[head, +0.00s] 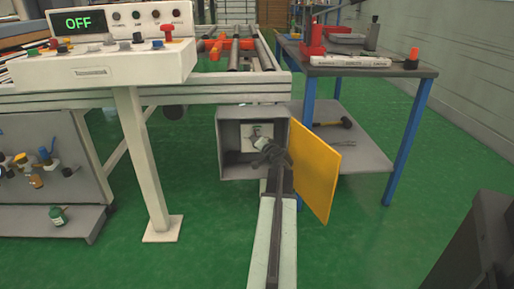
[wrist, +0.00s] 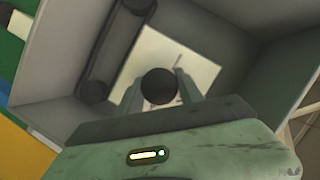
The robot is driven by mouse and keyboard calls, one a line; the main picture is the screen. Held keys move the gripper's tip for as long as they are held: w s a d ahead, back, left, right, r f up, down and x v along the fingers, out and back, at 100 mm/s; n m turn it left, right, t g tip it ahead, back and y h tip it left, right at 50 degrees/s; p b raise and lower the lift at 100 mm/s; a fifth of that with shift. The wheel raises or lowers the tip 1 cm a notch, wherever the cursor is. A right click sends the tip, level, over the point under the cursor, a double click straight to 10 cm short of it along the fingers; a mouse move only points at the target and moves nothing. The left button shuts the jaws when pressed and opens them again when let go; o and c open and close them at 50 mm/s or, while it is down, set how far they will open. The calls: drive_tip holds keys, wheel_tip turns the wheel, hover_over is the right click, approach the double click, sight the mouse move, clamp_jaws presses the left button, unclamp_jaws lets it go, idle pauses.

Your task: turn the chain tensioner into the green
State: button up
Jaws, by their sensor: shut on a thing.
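An open grey box (head: 233,168) hangs under the conveyor frame, with a pale plate (head: 266,131) on its back wall. My gripper (head: 262,145) reaches into the box. In the wrist view, my gripper (wrist: 159,93) has its two fingers either side of a dark round knob (wrist: 158,84) and is shut on it. The pale plate (wrist: 190,60) behind the knob carries thin lines; a pointer or a green zone cannot be made out. A dark chain loop (wrist: 97,55) runs to the left of the plate.
The box's yellow door (head: 314,172) stands open to the right of my arm. A blue-legged table (head: 400,72) stands beyond it. The white control panel (head: 100,65) reads OFF. A white post (head: 140,165) stands on the left. Green floor lies open between post and arm.

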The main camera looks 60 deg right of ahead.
drive_tip(key=shift+s+d+m+t+b, duration=0.2)
drive_tip(key=shift+m+t+b, duration=0.3)
drive_tip(key=shift+m, duration=0.5)
drive_tip(key=o, duration=1.3)
drive_tip(key=shift+c, duration=0.2)
drive_tip(key=shift+o, duration=0.6)
drive_tip(key=shift+w+a, duration=0.1)
drive_tip(key=shift+w, duration=0.05)
drive_tip(key=p+v, duration=0.1)
drive_tip(key=v, duration=0.7)
